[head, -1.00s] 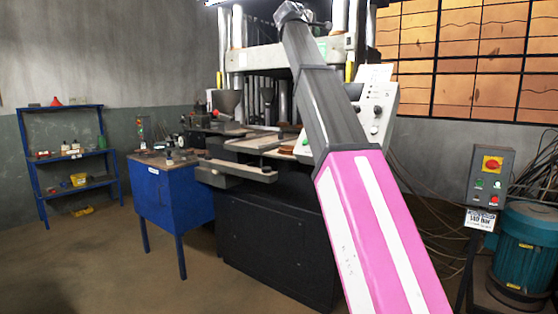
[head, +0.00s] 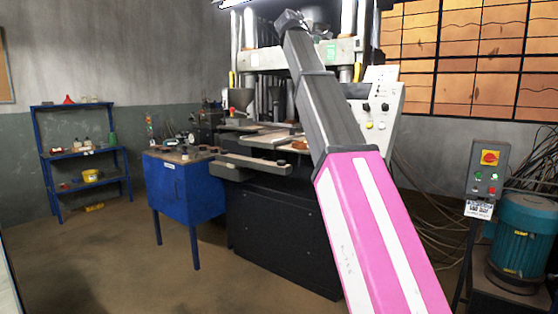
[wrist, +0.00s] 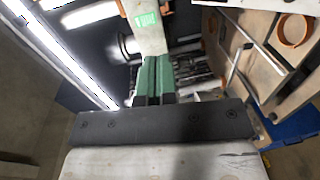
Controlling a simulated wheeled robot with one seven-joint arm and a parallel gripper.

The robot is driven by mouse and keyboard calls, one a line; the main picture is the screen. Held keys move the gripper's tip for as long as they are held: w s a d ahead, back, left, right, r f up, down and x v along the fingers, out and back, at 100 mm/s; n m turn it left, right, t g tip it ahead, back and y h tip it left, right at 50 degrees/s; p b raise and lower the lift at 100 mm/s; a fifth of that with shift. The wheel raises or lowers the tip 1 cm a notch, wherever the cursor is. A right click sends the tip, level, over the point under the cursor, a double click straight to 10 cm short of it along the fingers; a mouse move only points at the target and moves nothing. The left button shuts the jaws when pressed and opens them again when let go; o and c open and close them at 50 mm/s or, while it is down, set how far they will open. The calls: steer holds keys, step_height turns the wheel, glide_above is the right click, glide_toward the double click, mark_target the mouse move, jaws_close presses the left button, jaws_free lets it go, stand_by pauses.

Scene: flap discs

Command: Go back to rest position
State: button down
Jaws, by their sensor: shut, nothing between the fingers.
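My gripper (wrist: 157,62) shows in the wrist view as two green fingers pressed together, shut and empty. Dark grey and white parts of my wrist fill the bottom of that view. In the head view my arm, pink and white below and dark grey above, rises in front of the press; I cannot make out the gripper there. No flap disc can be told for sure. An orange-brown ring (wrist: 291,30) lies on a board at the right of the wrist view, apart from the fingers.
The large press (head: 285,235) stands behind my arm. A blue cabinet (head: 182,200) is left of it, and a blue shelf (head: 85,150) stands by the wall. A control box (head: 488,170) and a teal motor (head: 522,235) are at the right. The floor at left front is clear.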

steer(key=d+f+m+g+y, duration=0.2)
steer(key=f+g+y, duration=0.1)
steer(key=f, duration=2.5)
steer(key=d+f+m+g+y, duration=0.2)
steer(key=f+g, duration=0.1)
steer(key=f, duration=2.4)
steer(key=s+d+f+m+g+y, duration=0.1)
steer(key=s+f+g, duration=0.1)
steer(key=s+f, duration=0.65)
steer(key=s+d+f+m+g+y, duration=0.1)
steer(key=s+f, duration=0.2)
steer(key=f, duration=1)
steer(key=s+f+m+g+y, duration=0.2)
steer(key=s+f+m+g, duration=0.2)
steer(key=s+f, duration=1.3)
steer(key=shift+s+m+y, duration=0.3)
steer(key=shift+s+y, duration=0.05)
steer(key=shift+y, duration=0.05)
